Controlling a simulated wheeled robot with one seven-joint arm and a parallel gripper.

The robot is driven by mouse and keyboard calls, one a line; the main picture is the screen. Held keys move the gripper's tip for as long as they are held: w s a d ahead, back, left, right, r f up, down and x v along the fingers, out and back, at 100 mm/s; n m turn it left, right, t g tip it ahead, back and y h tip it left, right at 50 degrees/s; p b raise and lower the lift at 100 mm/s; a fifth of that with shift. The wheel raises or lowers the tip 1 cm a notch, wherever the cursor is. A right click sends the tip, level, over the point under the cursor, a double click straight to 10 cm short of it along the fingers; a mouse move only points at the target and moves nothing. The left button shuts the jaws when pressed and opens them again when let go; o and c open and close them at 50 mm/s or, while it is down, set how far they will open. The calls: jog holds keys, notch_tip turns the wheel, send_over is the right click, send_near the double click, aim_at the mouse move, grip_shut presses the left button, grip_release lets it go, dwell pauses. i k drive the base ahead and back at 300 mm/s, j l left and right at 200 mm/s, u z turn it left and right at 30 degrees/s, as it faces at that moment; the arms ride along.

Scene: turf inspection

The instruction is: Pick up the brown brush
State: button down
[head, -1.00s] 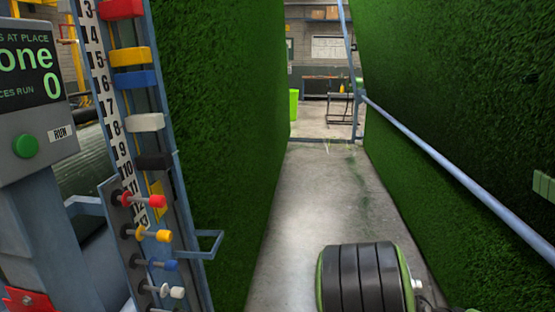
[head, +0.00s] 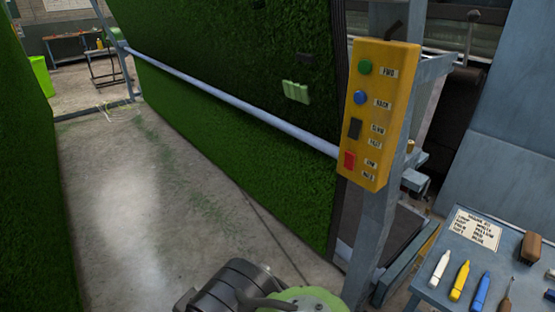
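A brown, block-shaped object that looks like the brush (head: 531,247) lies at the far right of the head view, on a blue-grey table (head: 425,277). Its lower part is hard to make out. Part of my arm shows at the bottom centre, well to the left of the table. My gripper's fingers are not in view.
On the table are white (head: 439,269), yellow (head: 460,280) and blue (head: 481,292) markers, a thin tool (head: 507,299) and a label card (head: 477,230). A yellow control box (head: 379,115) hangs on a post to the left. The concrete aisle (head: 140,200) between turf walls is clear.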

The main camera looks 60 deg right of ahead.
aim_at(530, 251)
jog(key=z, duration=3.95)
jog(key=l+z, duration=0.25)
jog(key=i+l+z, duration=0.15)
jog(key=l+z, duration=0.15)
jog(key=l, duration=0.1)
